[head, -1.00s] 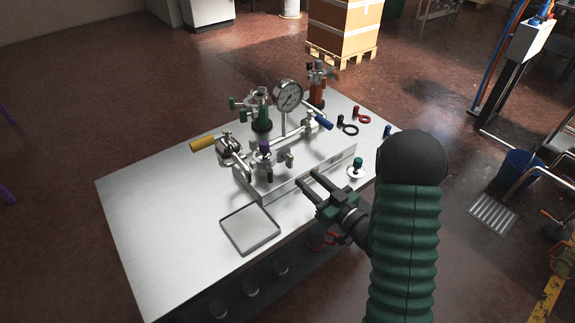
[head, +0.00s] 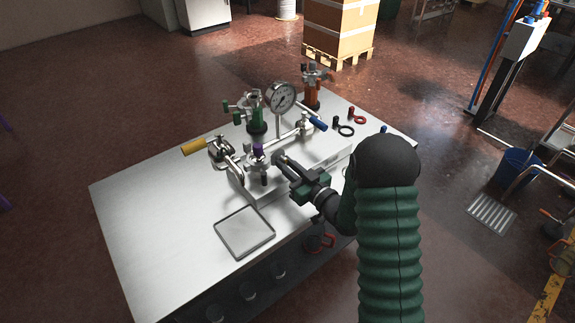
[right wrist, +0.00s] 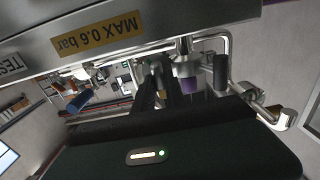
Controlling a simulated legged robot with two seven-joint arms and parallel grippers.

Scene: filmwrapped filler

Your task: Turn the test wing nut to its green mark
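The test wing nut is a small grey metal piece (head: 278,157) on the front of the bench rig, right of the purple-topped valve (head: 258,151). My right gripper (head: 287,163) is at it from the front right, its fingertips overlapping it. In the right wrist view the dark fingers (right wrist: 160,88) lie close together, with some bright metal between them. Whether they press on the nut I cannot tell. A TEST label (right wrist: 12,65) shows upside down on the rig. I cannot make out the green mark. My left gripper is out of view.
The pressure gauge (head: 281,98) and the green valve (head: 254,114) stand behind. A yellow lever (head: 195,147) sticks out left and a blue one (head: 318,123) right. An empty tray (head: 244,232) lies in front. The table's left side (head: 140,205) is bare.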

